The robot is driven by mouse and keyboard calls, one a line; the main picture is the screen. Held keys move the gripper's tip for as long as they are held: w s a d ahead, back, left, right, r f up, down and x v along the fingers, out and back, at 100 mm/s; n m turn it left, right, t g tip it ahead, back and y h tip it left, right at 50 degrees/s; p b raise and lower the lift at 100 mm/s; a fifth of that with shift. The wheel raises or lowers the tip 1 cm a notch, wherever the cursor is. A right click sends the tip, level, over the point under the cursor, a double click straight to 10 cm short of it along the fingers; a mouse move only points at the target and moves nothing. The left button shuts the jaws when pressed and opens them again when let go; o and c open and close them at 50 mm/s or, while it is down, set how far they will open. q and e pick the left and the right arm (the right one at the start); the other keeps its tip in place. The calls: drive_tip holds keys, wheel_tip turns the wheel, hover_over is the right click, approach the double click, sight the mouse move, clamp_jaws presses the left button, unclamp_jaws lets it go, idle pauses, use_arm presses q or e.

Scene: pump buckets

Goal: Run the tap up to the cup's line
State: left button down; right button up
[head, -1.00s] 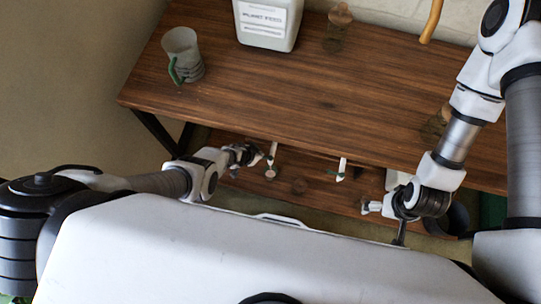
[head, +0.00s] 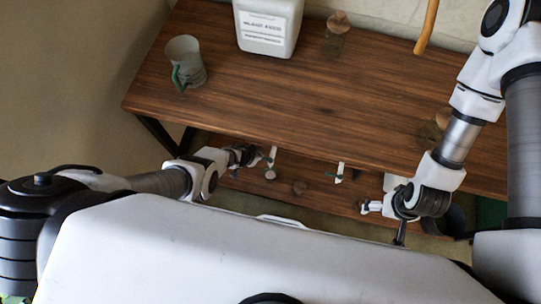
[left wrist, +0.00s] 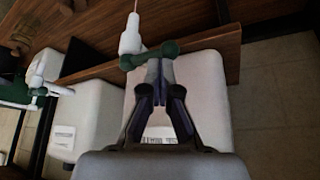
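A grey-green cup (head: 186,62) with a green handle stands upright on the left of the wooden table top; its line cannot be made out. Below the table's front edge, a small white tap (head: 271,158) shows beside my left gripper (head: 246,156). In the left wrist view, a white tap (left wrist: 131,38) with a green knobbed handle (left wrist: 143,56) sits just ahead of my left gripper (left wrist: 158,68). Its fingertips are together, close to the handle; contact cannot be told. My right gripper (head: 371,207) is low at the right, small and unclear.
A white labelled jug (head: 266,28) and a corked jar (head: 337,35) stand at the table's back. Another tap (head: 340,172) shows below the front edge. White containers (left wrist: 197,85) and a second green-handled tap (left wrist: 25,92) show in the wrist view. The table's middle is clear.

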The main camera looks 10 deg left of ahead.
use_arm(q)
drive_tip(key=shift+r, duration=0.1)
wheel_tip(320, 180, up, 4)
drive_tip(key=p, duration=0.4)
drive_tip(key=shift+w+r, duration=0.1)
drive_tip(key=shift+r, duration=0.05)
drive_tip(key=shift+f, duration=0.2)
